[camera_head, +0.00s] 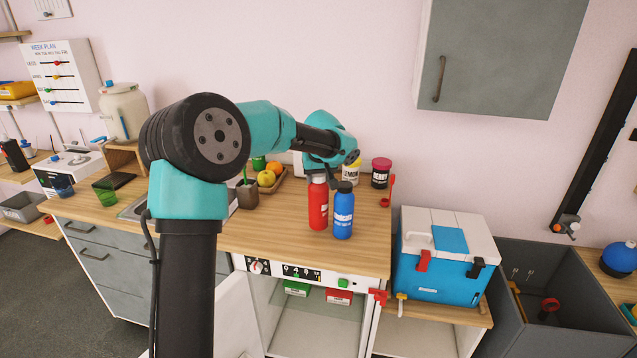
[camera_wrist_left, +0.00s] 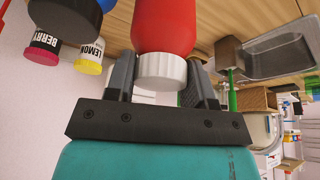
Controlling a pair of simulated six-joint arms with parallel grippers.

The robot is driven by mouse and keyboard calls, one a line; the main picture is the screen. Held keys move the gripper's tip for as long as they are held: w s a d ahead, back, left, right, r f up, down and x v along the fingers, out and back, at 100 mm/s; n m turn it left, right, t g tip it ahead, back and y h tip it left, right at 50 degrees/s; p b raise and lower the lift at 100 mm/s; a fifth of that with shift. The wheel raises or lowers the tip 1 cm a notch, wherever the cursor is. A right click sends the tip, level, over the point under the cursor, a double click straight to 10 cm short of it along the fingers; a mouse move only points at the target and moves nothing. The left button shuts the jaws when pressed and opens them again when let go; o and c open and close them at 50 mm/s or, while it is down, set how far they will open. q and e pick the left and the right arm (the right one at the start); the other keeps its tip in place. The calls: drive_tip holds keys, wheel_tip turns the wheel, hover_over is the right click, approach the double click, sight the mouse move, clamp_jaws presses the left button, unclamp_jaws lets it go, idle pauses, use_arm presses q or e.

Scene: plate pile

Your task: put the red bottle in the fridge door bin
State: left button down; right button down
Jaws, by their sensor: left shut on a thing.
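The red bottle (camera_head: 318,206) with a white cap stands upright on the wooden counter (camera_head: 262,235). My left gripper (camera_head: 319,176) is over its top, and its fingers close on both sides of the cap. In the left wrist view the red bottle (camera_wrist_left: 166,28) sits between the fingers of my left gripper (camera_wrist_left: 162,80). An open white cabinet (camera_head: 318,318), which may be the fridge, is below the counter, with its door (camera_head: 232,318) swung out to the left. I cannot make out a door bin; my arm hides part of the door. My right gripper is not in view.
A blue bottle (camera_head: 343,212) stands close to the red one on its right. Lemon (camera_head: 351,172) and berry (camera_head: 380,174) jars and a fruit tray (camera_head: 268,180) are behind. A blue cooler (camera_head: 440,262) stands to the right. The counter's front strip is clear.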

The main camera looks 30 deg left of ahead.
use_arm(q)
drive_tip(key=s+d+r, duration=0.2)
drive_tip(key=s+d, duration=0.6)
drive_tip(key=s, duration=0.5)
drive_tip(key=shift+s+d, duration=0.2)
drive_tip(key=shift+s, duration=0.15)
drive_tip(key=w+d+f+m+h, duration=0.1)
drive_tip(key=d+m, duration=0.3)
drive_tip(key=d, duration=0.2)
drive_tip(key=w+d+f+m+t+h, duration=0.1)
drive_tip(key=w+d+m, duration=0.1)
drive_tip(key=d+m, duration=0.2)
drive_tip(key=shift+d+f+h, duration=0.3)
drive_tip(key=shift+d+h, duration=0.1)
drive_tip(key=shift+d, duration=0.65)
drive_tip(key=shift+a, duration=0.15)
